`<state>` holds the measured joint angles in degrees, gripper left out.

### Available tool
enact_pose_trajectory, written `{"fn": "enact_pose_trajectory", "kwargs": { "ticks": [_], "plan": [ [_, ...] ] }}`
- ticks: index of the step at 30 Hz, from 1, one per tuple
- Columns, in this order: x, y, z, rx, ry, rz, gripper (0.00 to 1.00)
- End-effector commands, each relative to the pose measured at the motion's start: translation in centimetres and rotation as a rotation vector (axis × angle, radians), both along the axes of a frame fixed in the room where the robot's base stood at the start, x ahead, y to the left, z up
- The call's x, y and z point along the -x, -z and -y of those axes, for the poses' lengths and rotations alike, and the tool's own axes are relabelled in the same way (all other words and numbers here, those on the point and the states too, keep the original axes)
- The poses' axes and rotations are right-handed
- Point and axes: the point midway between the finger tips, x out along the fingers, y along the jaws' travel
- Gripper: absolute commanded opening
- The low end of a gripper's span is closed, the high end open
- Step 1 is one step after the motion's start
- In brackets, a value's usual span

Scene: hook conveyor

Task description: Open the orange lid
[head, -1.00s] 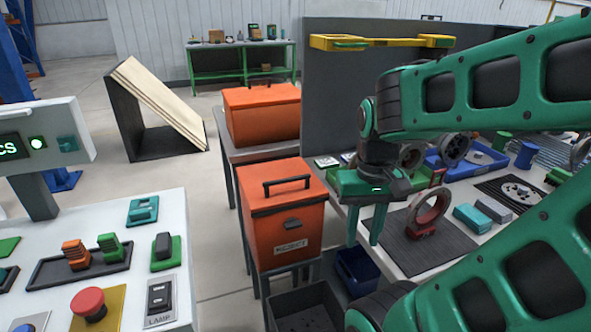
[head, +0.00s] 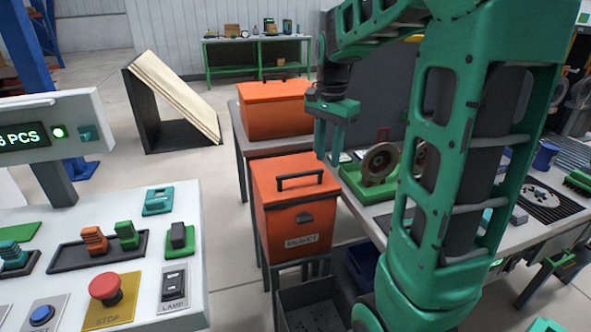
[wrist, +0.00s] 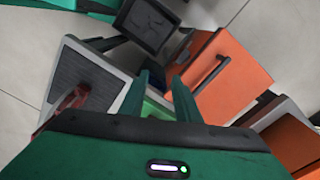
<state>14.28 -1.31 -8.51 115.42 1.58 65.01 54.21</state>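An orange box marked REJECT (head: 285,240) stands left of the bench. Its orange lid (head: 268,179) lies shut on top, with a black bar handle (head: 300,180). In the wrist view, the lid (wrist: 235,85) and its handle (wrist: 212,74) show right of my fingers. My gripper (head: 328,155) points down above the lid's back right side, apart from the handle. In the wrist view, my gripper's two fingers (wrist: 163,98) stand apart with nothing between them.
A second closed orange box (head: 270,115) stands behind. The bench (head: 375,220) on the right holds a green tray (head: 360,187) with a ring-shaped part (head: 380,163). A dark open bin (head: 308,305) sits low in front. A control panel (head: 130,260) is at the left.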

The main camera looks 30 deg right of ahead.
Motion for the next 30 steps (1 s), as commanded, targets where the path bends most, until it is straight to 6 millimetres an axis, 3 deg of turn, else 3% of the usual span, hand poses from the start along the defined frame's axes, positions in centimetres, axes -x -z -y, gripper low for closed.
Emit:
{"fn": "enact_pose_trajectory", "kwargs": {
  "ticks": [1,6,12,20,30],
  "plan": [
    [-2.3,0.1,0.3,0.000,0.064,-0.002,0.30],
    [-8.6,0.4,0.8,-0.004,0.275,0.003,0.30],
    [-12.9,1.1,0.9,-0.011,0.433,0.004,0.30],
    [-14.1,2.3,0.9,-0.013,0.485,0.003,0.30],
    [-14.0,8.0,0.8,-0.013,0.481,0.002,0.30]
  ]
}}
